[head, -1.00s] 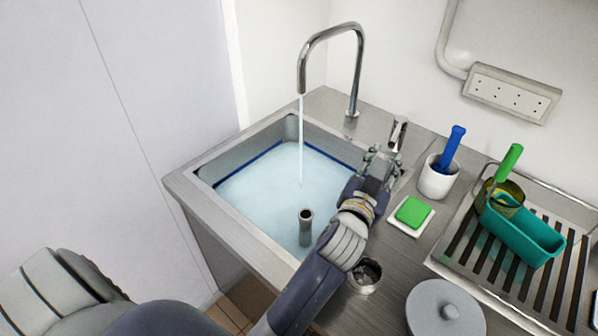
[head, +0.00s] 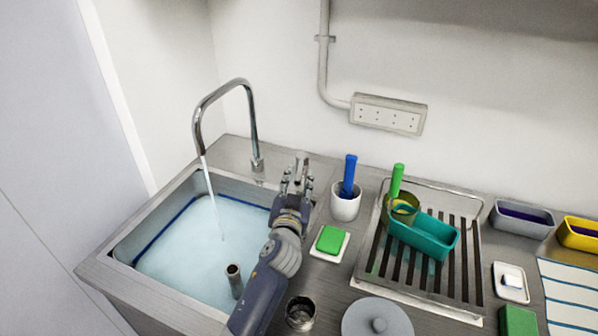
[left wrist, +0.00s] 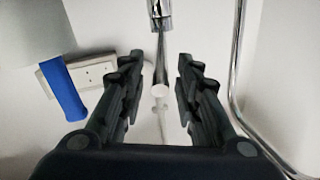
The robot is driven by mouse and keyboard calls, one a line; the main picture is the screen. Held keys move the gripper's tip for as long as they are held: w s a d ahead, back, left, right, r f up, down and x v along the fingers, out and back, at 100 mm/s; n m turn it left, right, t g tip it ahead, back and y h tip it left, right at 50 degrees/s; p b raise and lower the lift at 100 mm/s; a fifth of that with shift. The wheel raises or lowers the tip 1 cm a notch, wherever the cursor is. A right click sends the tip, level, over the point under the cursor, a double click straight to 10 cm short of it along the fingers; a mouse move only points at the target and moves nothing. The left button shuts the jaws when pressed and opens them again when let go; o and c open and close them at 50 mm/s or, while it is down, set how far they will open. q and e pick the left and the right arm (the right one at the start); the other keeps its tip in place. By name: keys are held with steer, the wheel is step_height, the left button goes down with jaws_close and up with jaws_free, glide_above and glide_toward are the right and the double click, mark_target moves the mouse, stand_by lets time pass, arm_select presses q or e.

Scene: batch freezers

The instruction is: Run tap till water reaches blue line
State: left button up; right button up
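The chrome tap (head: 240,95) arches over the sink (head: 105,262) and a stream of water (head: 211,200) falls from its spout. Pale blue water (head: 190,255) fills much of the basin. The dark blue line (head: 165,228) shows on the basin walls just above the water surface. A standing drain pipe (head: 234,280) rises out of the water. My left gripper (head: 296,180) is at the tap lever (head: 301,165), right of the tap. In the left wrist view its fingers (left wrist: 160,85) are apart, with the chrome lever (left wrist: 160,50) between and beyond them. My right gripper is not in view.
Right of the sink are a white cup with a blue-handled tool (head: 345,203), a green sponge (head: 330,239), a drying rack (head: 440,291) with a teal scoop (head: 425,236), and a grey lid (head: 377,322). A metal cup (head: 300,313) stands near the front.

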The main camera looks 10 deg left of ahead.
mark_target(299, 175)
arm_select(q)
steer(key=shift+w+a, duration=0.1)
steer(key=shift+w, duration=1.6)
jaws_close()
